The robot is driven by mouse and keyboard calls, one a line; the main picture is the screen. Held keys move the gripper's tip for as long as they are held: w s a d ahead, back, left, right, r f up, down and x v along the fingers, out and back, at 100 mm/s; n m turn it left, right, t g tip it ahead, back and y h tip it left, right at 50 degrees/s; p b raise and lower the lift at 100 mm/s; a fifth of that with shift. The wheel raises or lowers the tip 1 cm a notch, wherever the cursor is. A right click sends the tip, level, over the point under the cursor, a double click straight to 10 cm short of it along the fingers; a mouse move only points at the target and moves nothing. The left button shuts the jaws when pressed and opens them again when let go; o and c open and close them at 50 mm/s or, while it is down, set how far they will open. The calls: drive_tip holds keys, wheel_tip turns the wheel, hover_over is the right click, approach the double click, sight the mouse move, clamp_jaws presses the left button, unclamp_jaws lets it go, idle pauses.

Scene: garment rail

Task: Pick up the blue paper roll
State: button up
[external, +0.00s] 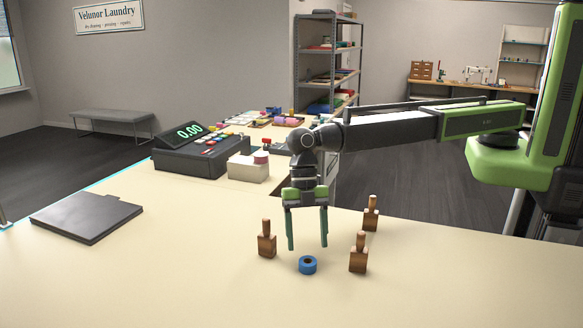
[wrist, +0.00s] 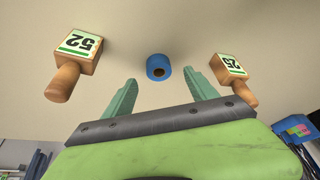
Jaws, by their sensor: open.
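The blue paper roll (external: 308,265) stands on the cream counter with its dark core hole facing up. In the wrist view the roll (wrist: 158,67) lies beyond the fingertips, centred between them. My gripper (external: 307,245) points down with its two green fingers apart and nothing between them. In the external view the fingertips are above the counter, close to the roll. In the wrist view the gripper (wrist: 160,90) is also open, and its fingers do not touch the roll.
Wooden stamps stand around the roll: one left (external: 266,242), one right (external: 358,255), one behind right (external: 371,215). A dark flat pad (external: 86,217), a cash register (external: 203,148) and a pale box (external: 247,169) are farther left. The counter front is clear.

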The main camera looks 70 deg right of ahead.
sight(308, 260)
drive_tip(key=b+x, duration=0.4)
drive_tip(key=x, duration=0.1)
drive_tip(key=shift+w+a+f, duration=0.1)
drive_tip(key=shift+a+f, duration=0.05)
drive_tip(key=shift+f, duration=0.05)
drive_tip(key=shift+r, duration=0.25)
drive_tip(key=c, duration=1.4)
drive_tip(key=shift+c, duration=0.3)
wheel_tip(308, 260, up, 5)
drive_tip(key=p, duration=0.5)
drive_tip(key=w+d+r+p, duration=0.3)
drive_tip(key=d+r+p, duration=0.3)
drive_tip(key=d, duration=0.5)
drive_tip(key=shift+w, duration=0.3)
